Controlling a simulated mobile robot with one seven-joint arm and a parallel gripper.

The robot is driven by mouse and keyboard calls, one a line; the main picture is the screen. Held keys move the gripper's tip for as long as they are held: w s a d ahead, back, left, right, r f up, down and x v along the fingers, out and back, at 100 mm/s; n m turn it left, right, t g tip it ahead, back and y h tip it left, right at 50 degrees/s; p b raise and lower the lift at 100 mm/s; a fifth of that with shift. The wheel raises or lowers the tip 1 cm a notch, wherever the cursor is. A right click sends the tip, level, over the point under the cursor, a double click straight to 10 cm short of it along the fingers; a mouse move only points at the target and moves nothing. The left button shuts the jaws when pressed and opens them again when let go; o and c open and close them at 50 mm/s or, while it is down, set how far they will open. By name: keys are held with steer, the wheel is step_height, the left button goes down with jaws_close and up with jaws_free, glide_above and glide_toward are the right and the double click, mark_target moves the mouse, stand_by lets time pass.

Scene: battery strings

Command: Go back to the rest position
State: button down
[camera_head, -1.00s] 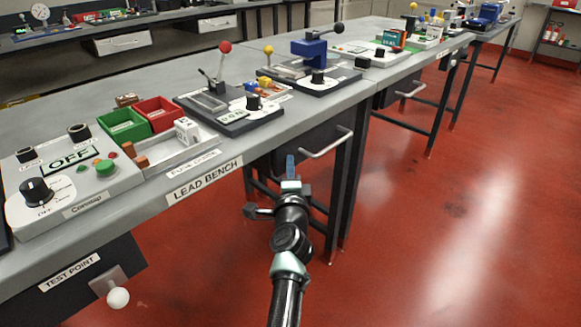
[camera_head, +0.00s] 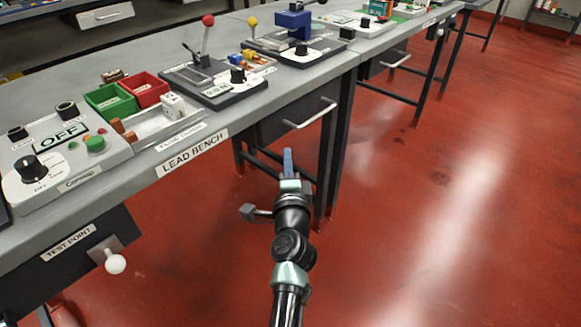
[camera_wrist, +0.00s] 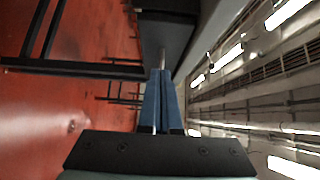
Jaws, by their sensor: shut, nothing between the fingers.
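My gripper (camera_head: 288,160) is in the lower middle of the head view, out in front of the lead bench (camera_head: 192,152) and over the red floor. Its blue fingers point away from me, toward the bench's legs and drawer. In the wrist view my gripper (camera_wrist: 160,75) shows its two blue fingers close together with nothing held. The wrist picture is turned on its side, with the floor at the left and the ceiling lights at the right.
A drawer with a metal handle (camera_head: 310,115) is under the bench, just beyond my gripper. A white knob (camera_head: 115,263) sticks out of the test point panel (camera_head: 70,245) at lower left. The red floor (camera_head: 430,220) at right is clear.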

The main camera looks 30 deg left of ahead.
steer(key=shift+v, duration=2.25)
steer(key=s+d+r+n+t, duration=0.1)
steer(key=d+r+n+t, duration=0.3)
steer(key=r, duration=1.1)
steer(key=s+d+r+n+t, duration=0.1)
steer(key=d+r+n, duration=0.45)
steer(key=r, duration=0.85)
steer(key=s+d+r+n+t+h, duration=0.1)
steer(key=s+d+r+t+h, duration=0.3)
steer(key=s+d+r, duration=0.5)
steer(key=s+d+r+n+t+h, duration=0.25)
steer(key=s+d+r+h, duration=0.35)
steer(key=r, duration=0.5)
step_height(320, 180, up, 25)
steer(key=s+a+m+y+p, duration=0.1)
steer(key=p, duration=2.5)
steer(key=shift+s, duration=0.15)
steer(key=shift+a, duration=0.25)
